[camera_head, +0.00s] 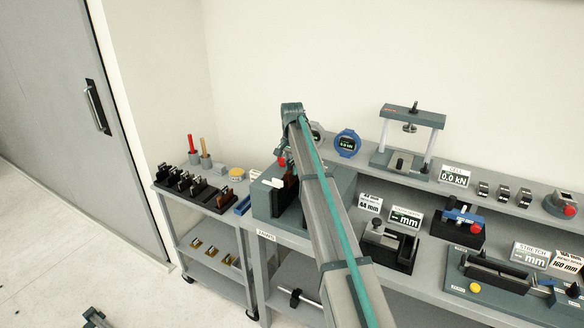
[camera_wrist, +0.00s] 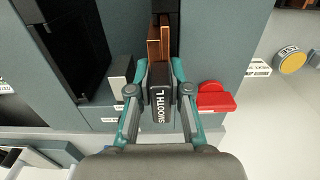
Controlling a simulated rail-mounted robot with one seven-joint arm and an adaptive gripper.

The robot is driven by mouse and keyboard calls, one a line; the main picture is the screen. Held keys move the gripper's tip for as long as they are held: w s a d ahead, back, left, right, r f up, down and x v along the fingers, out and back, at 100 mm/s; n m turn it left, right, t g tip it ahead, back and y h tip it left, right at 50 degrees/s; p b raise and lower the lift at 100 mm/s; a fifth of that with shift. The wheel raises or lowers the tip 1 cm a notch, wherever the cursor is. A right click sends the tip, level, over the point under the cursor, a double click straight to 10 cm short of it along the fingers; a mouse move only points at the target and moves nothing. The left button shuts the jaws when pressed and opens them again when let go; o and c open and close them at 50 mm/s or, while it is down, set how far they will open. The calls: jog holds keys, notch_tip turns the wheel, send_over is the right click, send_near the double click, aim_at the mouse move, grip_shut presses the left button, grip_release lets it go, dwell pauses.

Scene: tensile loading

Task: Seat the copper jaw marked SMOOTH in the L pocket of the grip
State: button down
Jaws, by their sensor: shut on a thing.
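The copper jaw (camera_wrist: 160,100) is in my gripper (camera_wrist: 159,72) in the wrist view. Its black near end reads SMOOTH L, and its copper part points ahead, away from my wrist. My gripper is shut on it from both sides. The grey-blue grip (camera_wrist: 210,40) lies around and beyond the jaw, with a dark slot (camera_wrist: 165,8) in line with the copper end. I cannot tell how far the jaw is inside the slot. In the head view the grip (camera_head: 262,200) stands at the bench's left end, and my arm hides much of it and my gripper.
A red lever (camera_wrist: 215,98) is close to the right of my fingers, and a pale-topped black block (camera_wrist: 120,75) is close to the left. A cart (camera_head: 205,232) with a black rack of jaws (camera_head: 190,187) stands left of the bench. Gauges and fixtures fill the bench to the right.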

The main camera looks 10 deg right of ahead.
jog(key=shift+f, duration=0.35)
jog(key=c, duration=1)
grip_release()
jog(key=shift+f, duration=0.1)
notch_tip(320, 180, up, 12)
jog(key=shift+r, duration=0.1)
